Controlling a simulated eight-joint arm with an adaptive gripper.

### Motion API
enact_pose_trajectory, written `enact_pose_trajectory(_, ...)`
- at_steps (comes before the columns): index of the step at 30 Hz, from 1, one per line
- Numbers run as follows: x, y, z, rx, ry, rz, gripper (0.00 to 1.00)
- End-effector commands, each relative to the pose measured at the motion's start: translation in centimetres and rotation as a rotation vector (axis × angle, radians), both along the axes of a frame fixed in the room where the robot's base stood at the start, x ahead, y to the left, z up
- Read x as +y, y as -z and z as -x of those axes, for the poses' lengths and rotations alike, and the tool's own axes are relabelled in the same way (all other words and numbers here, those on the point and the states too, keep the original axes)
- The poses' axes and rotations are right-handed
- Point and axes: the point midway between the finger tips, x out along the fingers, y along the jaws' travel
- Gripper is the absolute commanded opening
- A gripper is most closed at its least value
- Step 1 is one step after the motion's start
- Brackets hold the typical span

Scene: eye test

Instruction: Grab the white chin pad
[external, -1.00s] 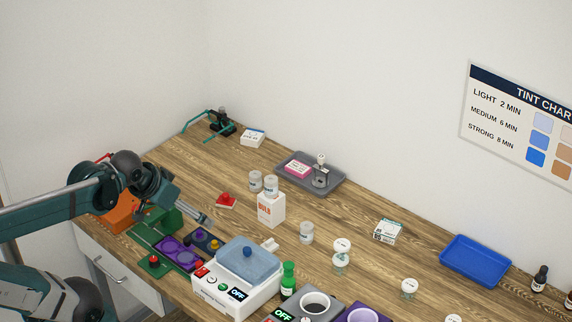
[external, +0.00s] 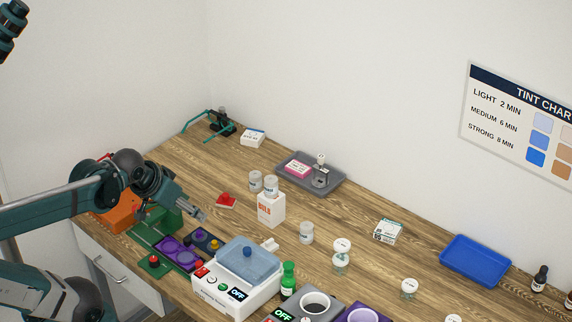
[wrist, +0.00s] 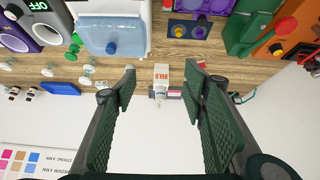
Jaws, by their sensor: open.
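No thing is plainly readable as the white chin pad. Small white items in the external view are a flat white box (external: 252,138) at the back left, a white box with green marks (external: 388,231) at the right, and a small white piece (external: 270,244) behind the white machine. My gripper (external: 201,214) is above the left part of the table, near the dark tray of knobs. It is open and empty in the wrist view (wrist: 160,84). Between its fingers, farther off, shows a white box with red lettering (wrist: 161,73).
The white machine (external: 215,288) with a blue lid stands in front, right of my gripper. A red-topped item (external: 226,200), clear jars (external: 306,232) and a grey tray (external: 333,184) stand beyond. A blue tray (external: 475,255) lies right.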

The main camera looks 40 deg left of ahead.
Motion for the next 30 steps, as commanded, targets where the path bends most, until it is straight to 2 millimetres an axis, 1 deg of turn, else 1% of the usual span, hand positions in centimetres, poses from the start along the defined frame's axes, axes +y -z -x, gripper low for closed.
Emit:
enact_pose_trajectory(5, -0.2, -0.3, -1.1, 0.025, -0.047, 0.035, 0.43)
enact_pose_trajectory(15, -0.8, -0.3, -4.3, 0.100, -0.199, 0.135, 0.43)
enact_pose_trajectory(23, -1.4, 0.2, -6.9, 0.161, -0.326, 0.205, 0.43)
enact_pose_trajectory(30, -1.9, 1.0, -9.2, 0.215, -0.447, 0.262, 0.43)
